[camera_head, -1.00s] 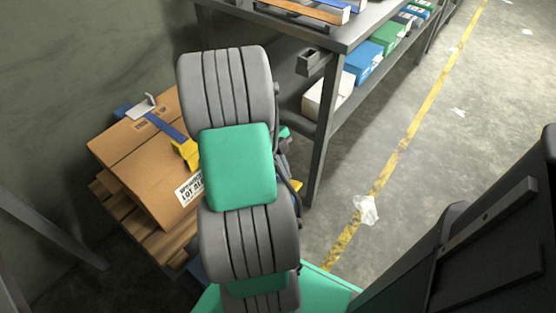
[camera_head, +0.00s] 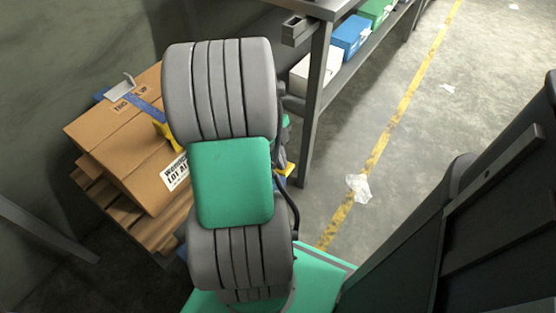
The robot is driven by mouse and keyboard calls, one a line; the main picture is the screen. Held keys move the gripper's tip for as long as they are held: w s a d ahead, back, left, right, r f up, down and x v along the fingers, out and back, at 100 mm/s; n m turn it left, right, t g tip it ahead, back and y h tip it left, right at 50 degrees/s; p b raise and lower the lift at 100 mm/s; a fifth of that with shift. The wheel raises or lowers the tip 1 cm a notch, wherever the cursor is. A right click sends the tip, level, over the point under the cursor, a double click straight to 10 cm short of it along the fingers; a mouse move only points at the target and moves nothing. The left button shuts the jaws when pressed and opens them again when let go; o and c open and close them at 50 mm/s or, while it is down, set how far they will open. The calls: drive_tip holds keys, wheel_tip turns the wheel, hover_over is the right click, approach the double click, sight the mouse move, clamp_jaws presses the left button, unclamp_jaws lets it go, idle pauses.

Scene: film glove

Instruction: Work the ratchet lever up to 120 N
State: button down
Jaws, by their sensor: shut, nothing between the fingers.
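A brown carton (camera_head: 105,130) sits tilted in the picture on a wooden pallet (camera_head: 130,222) at the left. A blue strap (camera_head: 146,104) runs over its top towards a yellow part (camera_head: 165,137), which is partly behind my grey and green arm. I cannot tell whether this yellow part is the ratchet lever. A bent silver metal piece (camera_head: 121,88) is on the strap near the carton's far edge. No force reading shows. My gripper is hidden behind my arm, so I cannot see whether it touches anything.
A grey metal shelf unit (camera_head: 318,105) stands right of my arm, with white (camera_head: 315,76), blue (camera_head: 350,38) and green (camera_head: 374,12) boxes. A crumpled white scrap (camera_head: 358,187) lies by the yellow floor line (camera_head: 387,135). The floor at the right is mostly clear.

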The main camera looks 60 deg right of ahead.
sight(286, 173)
drive_tip(key=shift+s+a+f+t+b, duration=0.1)
drive_tip(key=shift+s+f+t+b, duration=0.4)
drive_tip(key=shift+f+t+b, duration=0.25)
drive_tip(key=shift+s+a+f+g, duration=0.15)
drive_tip(key=shift+s+f, duration=0.1)
drive_tip(key=shift+f, duration=0.25)
drive_tip(key=shift+s+d+f+g, duration=0.1)
drive_tip(key=shift+s+f, duration=0.15)
drive_tip(key=shift+f, duration=0.2)
drive_tip(key=shift+a+f, duration=0.15)
drive_tip(key=shift+s+a+f, duration=0.1)
drive_tip(key=shift+s+f, duration=0.05)
drive_tip(key=shift+f, duration=0.05)
drive_tip(key=s+p+v, duration=0.1)
drive_tip(key=p+v, duration=0.2)
drive_tip(key=v, duration=0.4)
drive_tip(key=s+p+v, duration=0.2)
drive_tip(key=p+v, duration=0.1)
drive_tip(key=v, duration=0.4)
drive_tip(key=shift+w+r, duration=0.2)
drive_tip(key=shift+r, duration=0.4)
drive_tip(key=shift+a, duration=0.1)
